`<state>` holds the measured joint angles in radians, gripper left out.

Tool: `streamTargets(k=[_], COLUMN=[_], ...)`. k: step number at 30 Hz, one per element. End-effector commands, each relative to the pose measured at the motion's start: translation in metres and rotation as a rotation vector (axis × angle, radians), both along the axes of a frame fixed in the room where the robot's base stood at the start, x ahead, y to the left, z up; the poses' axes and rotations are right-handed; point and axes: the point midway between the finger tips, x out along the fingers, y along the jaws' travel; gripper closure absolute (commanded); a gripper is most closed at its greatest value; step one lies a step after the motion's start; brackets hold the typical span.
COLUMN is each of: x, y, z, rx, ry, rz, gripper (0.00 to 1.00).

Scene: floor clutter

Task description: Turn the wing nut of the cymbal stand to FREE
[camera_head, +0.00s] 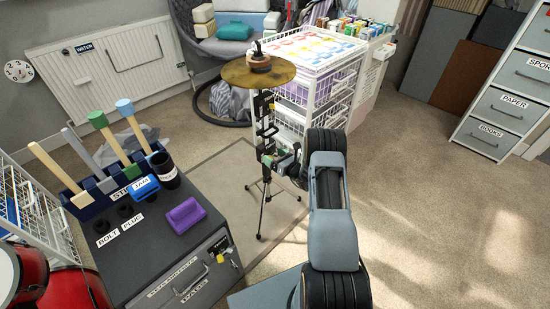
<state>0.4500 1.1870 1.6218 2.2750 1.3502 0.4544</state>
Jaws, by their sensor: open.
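The cymbal stand (262,212) stands on thin dark tripod legs on the floor mat, with a round brass-coloured cymbal (240,75) near its top. A brownish round piece with a small dark upright part (257,47) sits above the cymbal's middle. I cannot tell for sure which part is the wing nut, and no FREE marking is readable. My arm reaches in from the lower right. My gripper (267,132) is open at the stand's post, below the cymbal. Dark parts of gripper and post overlap there, so I cannot tell whether they touch.
A dark cabinet (150,245) with a tool rack and a purple block (185,215) stands at the left front. A white wire basket unit (318,85) is close behind the stand. Open carpet lies to the right.

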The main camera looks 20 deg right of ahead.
Motion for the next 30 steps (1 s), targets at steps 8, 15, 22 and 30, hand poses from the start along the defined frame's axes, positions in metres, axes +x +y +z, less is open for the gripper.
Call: streamTargets(k=[8,15,22,30], x=[0.0003,0.0002,0.0001,0.0005], y=[0.0002,0.0002,0.0002,0.0006], z=[0.0001,0.0001,0.0001,-0.0014], rx=[0.0,0.0,0.0,-0.087], ry=[0.0,0.0,0.0,-0.037], rz=[0.0,0.001,0.001,0.001], gripper=[0.18,0.41,0.63,0.64])
